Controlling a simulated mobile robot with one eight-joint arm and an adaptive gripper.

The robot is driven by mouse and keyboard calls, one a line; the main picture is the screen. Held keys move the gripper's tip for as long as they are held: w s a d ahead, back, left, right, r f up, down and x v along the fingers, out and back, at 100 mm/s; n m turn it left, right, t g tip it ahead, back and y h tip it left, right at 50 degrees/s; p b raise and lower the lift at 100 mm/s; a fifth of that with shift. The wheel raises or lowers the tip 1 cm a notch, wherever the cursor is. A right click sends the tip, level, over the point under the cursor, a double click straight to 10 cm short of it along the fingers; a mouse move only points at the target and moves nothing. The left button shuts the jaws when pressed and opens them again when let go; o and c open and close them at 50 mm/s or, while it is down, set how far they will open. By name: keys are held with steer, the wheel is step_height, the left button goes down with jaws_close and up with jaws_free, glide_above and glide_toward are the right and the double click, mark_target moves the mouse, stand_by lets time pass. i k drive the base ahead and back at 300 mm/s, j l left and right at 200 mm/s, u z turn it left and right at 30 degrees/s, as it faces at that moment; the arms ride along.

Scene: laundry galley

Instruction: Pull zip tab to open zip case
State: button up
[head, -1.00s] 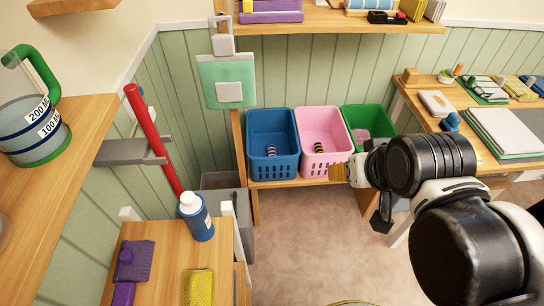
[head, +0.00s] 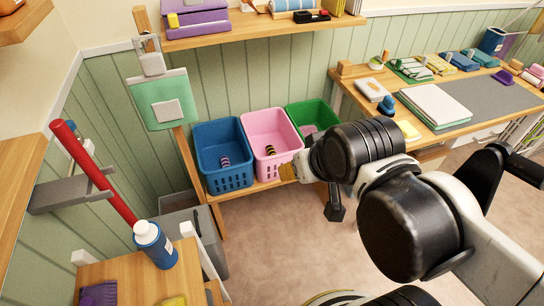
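I cannot make out a zip case or a zip tab for certain in the head view. My arm reaches in from the right, and my gripper (head: 288,172) is at its far end, in front of the pink basket's lower right side in the picture. Nothing held is visible.
Blue (head: 223,143), pink (head: 266,127) and green (head: 307,112) baskets stand on a low shelf. A desk (head: 362,107) with books and small items is at right. A blue bottle (head: 154,246) stands lower left beside a red pole (head: 94,172). Floor between is open.

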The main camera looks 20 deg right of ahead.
mark_target(172, 19)
steer(key=i+l+u, duration=0.4)
steer(key=l, duration=0.25)
steer(key=l+u, duration=0.2)
steer(key=i+l+u, duration=0.2)
steer(key=l, duration=0.3)
steer(key=l+u, duration=0.2)
steer(key=l, duration=0.15)
